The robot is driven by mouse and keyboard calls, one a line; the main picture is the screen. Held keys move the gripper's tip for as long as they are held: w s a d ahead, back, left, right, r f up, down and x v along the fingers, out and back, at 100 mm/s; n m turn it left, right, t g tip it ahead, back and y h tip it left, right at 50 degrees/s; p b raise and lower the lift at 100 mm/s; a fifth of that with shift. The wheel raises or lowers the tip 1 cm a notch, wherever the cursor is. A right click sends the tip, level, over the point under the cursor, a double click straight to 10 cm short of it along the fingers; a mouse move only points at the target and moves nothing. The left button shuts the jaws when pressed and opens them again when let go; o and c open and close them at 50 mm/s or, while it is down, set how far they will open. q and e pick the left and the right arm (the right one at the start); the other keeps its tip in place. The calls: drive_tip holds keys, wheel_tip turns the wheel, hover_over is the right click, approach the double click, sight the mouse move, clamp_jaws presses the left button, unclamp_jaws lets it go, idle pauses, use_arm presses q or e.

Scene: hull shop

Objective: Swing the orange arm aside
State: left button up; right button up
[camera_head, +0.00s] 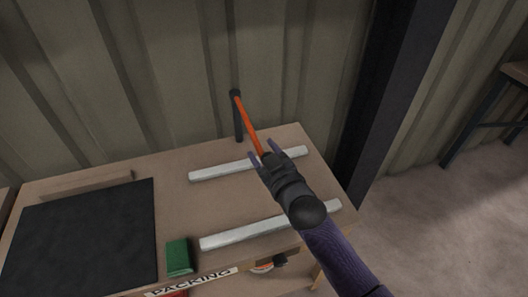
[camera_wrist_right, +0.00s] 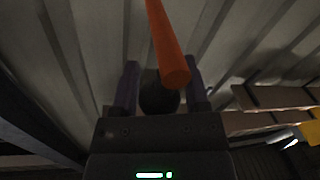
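The orange arm (camera_head: 249,126) runs from the top of a dark post (camera_head: 238,118) at the back of the table down to my right gripper. It also shows in the right wrist view (camera_wrist_right: 167,42), its free end over the space between the fingers. A dark round knob (camera_wrist_right: 158,97) shows below that end, between the fingers. My right gripper (camera_head: 263,153) is open, its two purple fingers spread on either side of the knob, with a small gap visible on the right side. Contact with the knob is not clear. My left gripper is not in view.
Two pale bars (camera_head: 228,170) (camera_head: 244,232) lie on the wooden table (camera_head: 175,207). A black mat (camera_head: 82,240) and a green block (camera_head: 179,257) are on the left. A corrugated wall (camera_head: 180,70) stands behind, a dark column (camera_head: 385,90) at right.

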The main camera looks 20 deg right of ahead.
clamp_jaws()
idle(1.0)
